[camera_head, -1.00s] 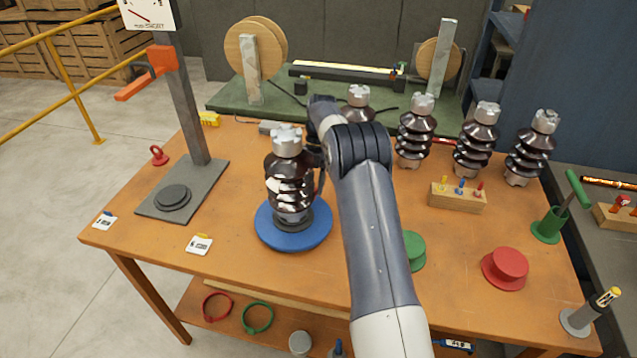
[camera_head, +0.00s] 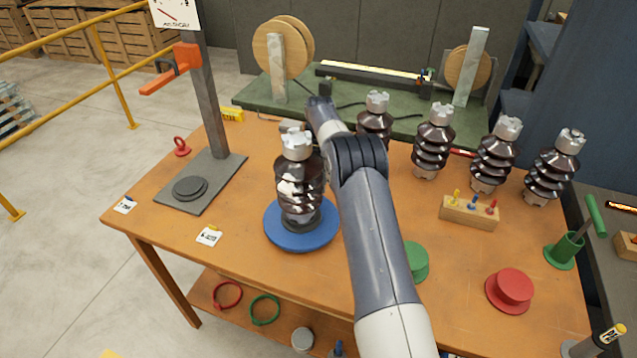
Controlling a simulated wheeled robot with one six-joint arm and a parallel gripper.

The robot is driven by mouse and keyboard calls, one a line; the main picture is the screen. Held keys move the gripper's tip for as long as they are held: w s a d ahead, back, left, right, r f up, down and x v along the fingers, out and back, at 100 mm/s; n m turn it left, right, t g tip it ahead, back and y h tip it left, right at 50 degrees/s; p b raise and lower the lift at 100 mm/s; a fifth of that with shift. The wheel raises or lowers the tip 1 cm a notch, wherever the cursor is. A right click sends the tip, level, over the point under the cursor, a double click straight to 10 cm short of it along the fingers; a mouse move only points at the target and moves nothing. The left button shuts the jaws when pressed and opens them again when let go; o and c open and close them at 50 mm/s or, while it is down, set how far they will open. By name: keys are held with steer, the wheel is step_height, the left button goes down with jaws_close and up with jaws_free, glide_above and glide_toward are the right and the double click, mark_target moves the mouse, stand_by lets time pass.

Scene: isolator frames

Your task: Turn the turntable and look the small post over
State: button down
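The small post, a dark brown ribbed insulator with grey metal ends (camera_head: 299,185), stands upright on the blue turntable (camera_head: 290,238). A pale patch or glare shows on its left side. My arm reaches in from the lower right and bends just right of the post. My gripper is hidden behind the arm's wrist and the post, so I cannot see its fingers or whether it touches the post. Several similar insulators (camera_head: 433,140) stand in a row at the back right of the table.
A grey stand with an orange lever (camera_head: 213,110) is at the left. A wooden block with coloured pegs (camera_head: 469,212), a red spool-like piece (camera_head: 509,290) and a green one (camera_head: 416,262) lie on the right. White tags (camera_head: 209,236) lie near the front left edge.

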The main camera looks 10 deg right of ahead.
steer(key=shift+r, duration=0.1)
steer(key=c, duration=1.2)
jaws_free()
steer(key=shift+c, duration=0.2)
steer(key=shift+w, duration=0.1)
steer(key=shift+w+d+r, duration=0.1)
steer(key=shift+w+r, duration=0.15)
steer(key=shift+r, duration=0.35)
steer(key=p+v, duration=0.5)
steer(key=v, duration=0.1)
steer(key=shift+r+p, duration=0.1)
steer(key=shift+p, duration=0.35)
